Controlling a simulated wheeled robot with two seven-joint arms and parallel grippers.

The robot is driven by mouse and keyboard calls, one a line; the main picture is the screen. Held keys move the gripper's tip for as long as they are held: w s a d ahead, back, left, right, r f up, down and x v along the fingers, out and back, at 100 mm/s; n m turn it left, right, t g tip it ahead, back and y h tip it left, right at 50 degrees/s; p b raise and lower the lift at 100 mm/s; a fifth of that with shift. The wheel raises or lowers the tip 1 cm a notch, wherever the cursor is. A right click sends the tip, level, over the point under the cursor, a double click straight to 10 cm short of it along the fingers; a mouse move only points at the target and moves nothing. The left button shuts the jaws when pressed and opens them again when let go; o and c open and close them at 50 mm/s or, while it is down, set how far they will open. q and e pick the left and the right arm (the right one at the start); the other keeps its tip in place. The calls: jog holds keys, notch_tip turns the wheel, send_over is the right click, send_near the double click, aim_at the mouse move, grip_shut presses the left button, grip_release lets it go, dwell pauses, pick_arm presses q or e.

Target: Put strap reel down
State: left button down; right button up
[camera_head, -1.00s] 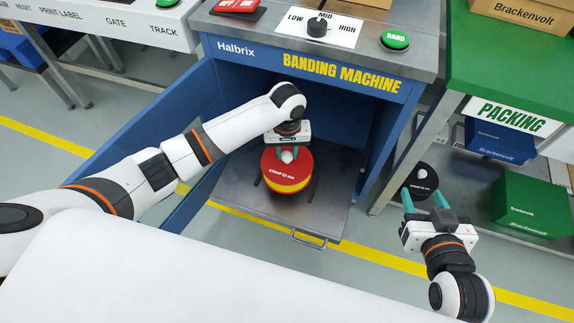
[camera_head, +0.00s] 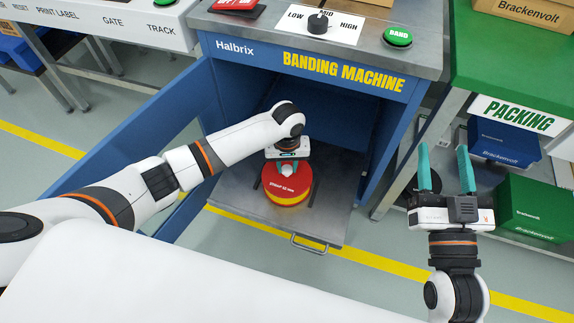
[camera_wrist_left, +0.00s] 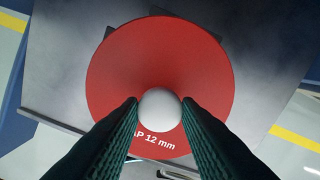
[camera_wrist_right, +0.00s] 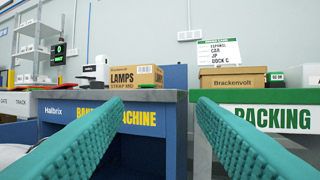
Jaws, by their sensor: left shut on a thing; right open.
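The strap reel (camera_head: 287,187) is a red disc with a yellow band and a white knob on top. It is at the grey pull-out tray (camera_head: 238,196) of the banding machine (camera_head: 340,68). My left gripper (camera_head: 287,168) is above the reel and shut on its white knob. The left wrist view shows both fingers against the knob (camera_wrist_left: 160,110) and the red face (camera_wrist_left: 160,60) below. Whether the reel touches the tray is hard to tell. My right gripper (camera_head: 447,172) is open and empty in front of the packing bench.
The blue cabinet door (camera_head: 140,140) stands open at the left. The green packing bench (camera_head: 510,50) is at the right, with a blue box (camera_head: 500,143) and a green box (camera_head: 535,208) below. A dark reel (camera_head: 408,180) is partly hidden behind my right gripper. The tray's front handle (camera_head: 310,245) sticks out.

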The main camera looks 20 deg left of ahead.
dwell(0.3)
pick_arm(q)
jog(key=c, duration=1.1)
grip_release()
jog(key=shift+o, duration=0.2)
